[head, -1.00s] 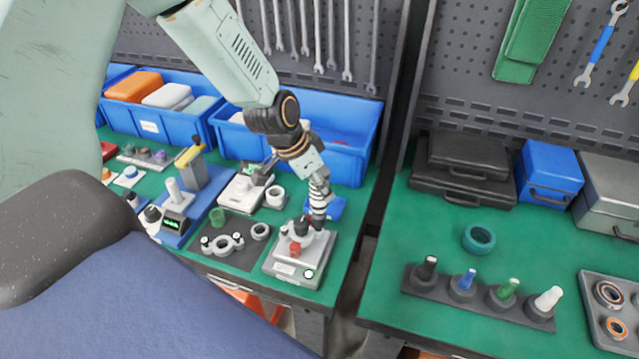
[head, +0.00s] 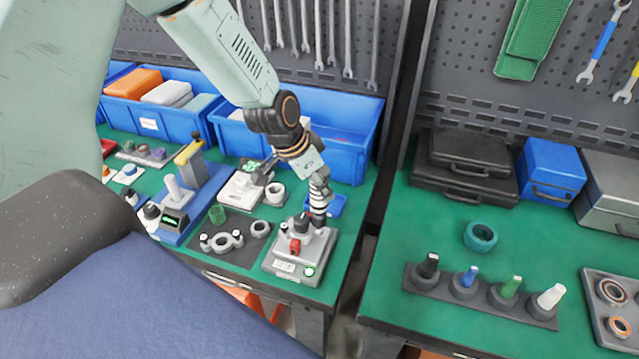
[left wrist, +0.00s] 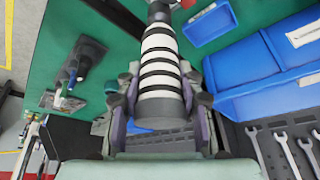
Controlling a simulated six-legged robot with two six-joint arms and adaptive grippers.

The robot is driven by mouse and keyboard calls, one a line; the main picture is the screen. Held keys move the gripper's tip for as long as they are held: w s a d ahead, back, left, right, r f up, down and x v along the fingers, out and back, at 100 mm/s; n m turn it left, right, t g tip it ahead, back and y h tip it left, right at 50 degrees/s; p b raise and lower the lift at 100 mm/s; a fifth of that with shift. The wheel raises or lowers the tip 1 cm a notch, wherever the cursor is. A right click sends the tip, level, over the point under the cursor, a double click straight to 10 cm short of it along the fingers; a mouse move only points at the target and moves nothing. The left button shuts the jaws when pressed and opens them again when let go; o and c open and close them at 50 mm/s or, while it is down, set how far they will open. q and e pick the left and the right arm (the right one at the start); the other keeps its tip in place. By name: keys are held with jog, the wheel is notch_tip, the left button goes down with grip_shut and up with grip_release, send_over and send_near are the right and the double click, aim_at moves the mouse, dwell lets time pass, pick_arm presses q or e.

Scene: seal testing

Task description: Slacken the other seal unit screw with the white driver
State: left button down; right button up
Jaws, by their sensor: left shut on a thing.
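The seal unit (head: 322,262) is a grey block on the green bench in the head view, with a dark round part, a red part and a lit green spot on its front. My left gripper (left wrist: 160,82) is shut on the white driver (left wrist: 160,58), a white handle with black rings. In the head view the driver (head: 318,201) stands roughly upright at the back right of the seal unit. Its tip and any screw under it are hidden, so I cannot tell whether they touch. My right gripper is not in view.
A dark mat with metal rings (head: 228,243) lies left of the unit. A small blue tray (head: 338,204) is close behind it, and large blue bins (head: 350,150) stand further back. Across a gap, the right bench holds a rack (head: 490,300) with several coloured-top pieces.

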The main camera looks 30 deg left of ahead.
aim_at(320, 170)
pick_arm(q)
jog(key=shift+f+b, duration=0.4)
dwell(0.7)
jog(key=shift+s+r, duration=0.1)
jog(key=shift+r, duration=0.15)
dwell(0.5)
jog(key=shift+w+r+p, duration=0.2)
jog(key=shift+r+p, duration=0.75)
jog(key=shift+p, duration=0.25)
jog(key=shift+r+p, duration=1.7)
jog(key=shift+r, duration=0.1)
jog(key=shift+r+p, duration=0.75)
jog(key=shift+r, duration=0.05)
jog(key=shift+f, duration=0.15)
